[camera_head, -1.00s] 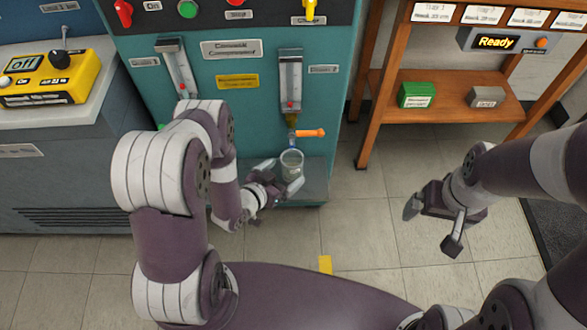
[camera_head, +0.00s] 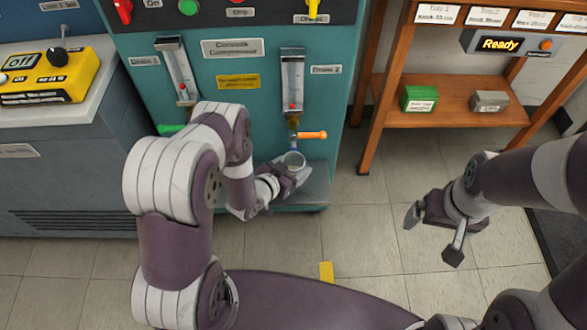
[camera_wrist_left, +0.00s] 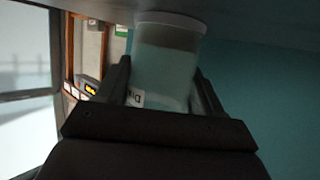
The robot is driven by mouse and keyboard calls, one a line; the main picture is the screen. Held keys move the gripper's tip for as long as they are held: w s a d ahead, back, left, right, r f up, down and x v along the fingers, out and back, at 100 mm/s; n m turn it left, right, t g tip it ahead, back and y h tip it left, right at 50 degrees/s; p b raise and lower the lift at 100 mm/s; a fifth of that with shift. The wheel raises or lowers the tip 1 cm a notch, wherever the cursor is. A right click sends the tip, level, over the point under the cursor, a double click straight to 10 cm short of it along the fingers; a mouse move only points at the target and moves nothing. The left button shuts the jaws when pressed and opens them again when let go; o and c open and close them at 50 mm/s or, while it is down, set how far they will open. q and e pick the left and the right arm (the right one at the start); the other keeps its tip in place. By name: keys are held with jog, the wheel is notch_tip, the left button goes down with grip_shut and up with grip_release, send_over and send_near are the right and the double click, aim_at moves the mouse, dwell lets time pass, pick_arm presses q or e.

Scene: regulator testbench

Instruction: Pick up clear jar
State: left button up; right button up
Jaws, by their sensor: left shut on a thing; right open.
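The clear jar (camera_head: 294,160) is at the teal machine's lower shelf, below the orange-handled valve (camera_head: 311,135). My left gripper (camera_head: 290,174) is shut on the jar. In the left wrist view the jar (camera_wrist_left: 166,65) sits between the two dark fingers (camera_wrist_left: 160,88), and its rim end is at the top of the picture. In the head view the gripper hides much of the jar's lower part. I cannot tell whether the jar touches the shelf. My right gripper (camera_head: 434,232) is open and empty above the floor at the right.
The teal machine's shelf (camera_head: 316,185) is bare to the right of the jar. A wooden rack (camera_head: 450,112) at the right holds a green box (camera_head: 419,98) and a grey box (camera_head: 489,101). A yellow control box (camera_head: 50,78) stands at the left.

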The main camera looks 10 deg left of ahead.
pick_arm(q)
jog(key=shift+r+p, duration=0.3)
jog(key=shift+r, duration=0.15)
jog(key=shift+r+p, duration=0.35)
jog(key=shift+r, duration=0.25)
jog(key=s+a+p, duration=0.1)
jog(key=s+a, duration=0.2)
jog(key=s, duration=0.5)
jog(key=s+a+p, duration=0.1)
jog(key=s+a, duration=0.3)
jog(key=s, duration=0.4)
jog(key=shift+s+f+p, duration=0.3)
jog(key=shift+s+p, duration=0.05)
pick_arm(e)
jog(key=shift+r, duration=2.05)
